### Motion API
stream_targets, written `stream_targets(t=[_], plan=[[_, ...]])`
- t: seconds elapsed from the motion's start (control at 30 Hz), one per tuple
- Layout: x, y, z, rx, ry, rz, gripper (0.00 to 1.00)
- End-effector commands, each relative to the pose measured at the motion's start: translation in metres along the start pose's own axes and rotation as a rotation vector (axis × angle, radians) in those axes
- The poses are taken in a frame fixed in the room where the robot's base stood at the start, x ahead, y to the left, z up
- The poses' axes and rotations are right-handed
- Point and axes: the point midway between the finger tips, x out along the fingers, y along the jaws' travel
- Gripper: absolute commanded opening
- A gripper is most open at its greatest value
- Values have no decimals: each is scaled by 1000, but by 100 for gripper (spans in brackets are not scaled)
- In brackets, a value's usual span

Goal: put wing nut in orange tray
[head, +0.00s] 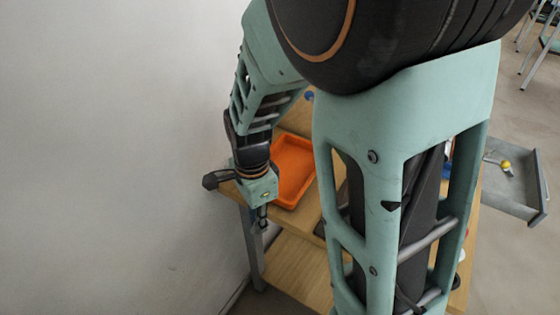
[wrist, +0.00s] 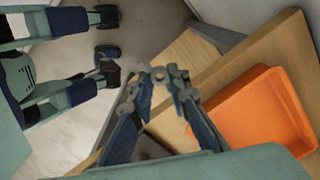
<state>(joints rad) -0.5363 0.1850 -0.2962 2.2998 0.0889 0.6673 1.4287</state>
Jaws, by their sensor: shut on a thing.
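The orange tray (head: 291,168) lies on the wooden table top, just right of my gripper in the head view. It also shows at the right of the wrist view (wrist: 265,112), with its inside looking empty. My gripper (wrist: 160,80) is shut on a small grey piece, which looks like the wing nut (wrist: 158,73), between the fingertips. In the head view my gripper (head: 262,216) hangs near the table's left corner, apart from the tray. The wing nut is too small to make out there.
The wooden table (wrist: 283,58) has a lower shelf (head: 300,272). A white wall (head: 110,150) stands close on the left. A grey open drawer (head: 520,195) with a yellow item (head: 507,167) is at the right. My arm hides much of the table.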

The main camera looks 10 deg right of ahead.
Motion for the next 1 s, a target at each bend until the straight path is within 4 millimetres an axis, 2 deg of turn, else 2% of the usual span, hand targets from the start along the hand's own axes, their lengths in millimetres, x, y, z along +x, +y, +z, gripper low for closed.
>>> stream_targets(t=[0.5,0.6,0.93,1.0], plan=[[-1,-77,-107,8,3,0,0],[-1,-88,-122,6,1,0,0],[0,-104,-144,4,1,0,0],[14,-102,-142,3,-1,4,0]])
